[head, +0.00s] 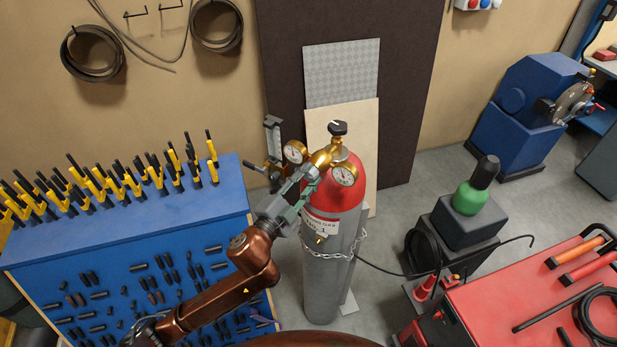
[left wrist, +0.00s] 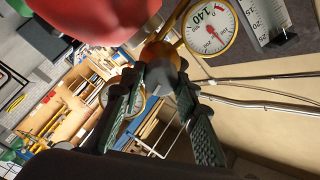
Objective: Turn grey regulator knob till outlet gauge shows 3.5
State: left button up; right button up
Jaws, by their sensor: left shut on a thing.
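A gas cylinder (head: 327,270) with a red top and grey body stands upright in the head view. A brass regulator (head: 322,158) on it carries a left gauge (head: 296,152) and a right gauge (head: 344,174); their readings are too small to tell there. My left gripper (head: 308,174) is at the regulator. In the left wrist view its fingers (left wrist: 160,88) are shut on the grey knob (left wrist: 163,73). A gauge (left wrist: 209,27) with a red needle and "140" on its dial shows close by; another gauge (left wrist: 122,98) is partly hidden behind a finger. My right gripper is out of view.
A black handwheel (head: 337,128) tops the cylinder valve. A chain (head: 330,254) loops around the cylinder, and a black hose (head: 400,273) runs right. A blue tool rack (head: 130,235) stands left, a red bench (head: 540,300) right.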

pick_arm(q)
jog(key=m, duration=0.4)
jog(key=shift+f+m+h, duration=0.1)
jog(key=shift+m+h, duration=0.2)
jog(key=shift+m, duration=1.1)
jog(key=o, duration=1.1)
jog(key=shift+s+a, duration=0.15)
jog(key=v, duration=1.1)
jog(key=shift+s+a, duration=0.2)
jog(key=shift+s, duration=0.05)
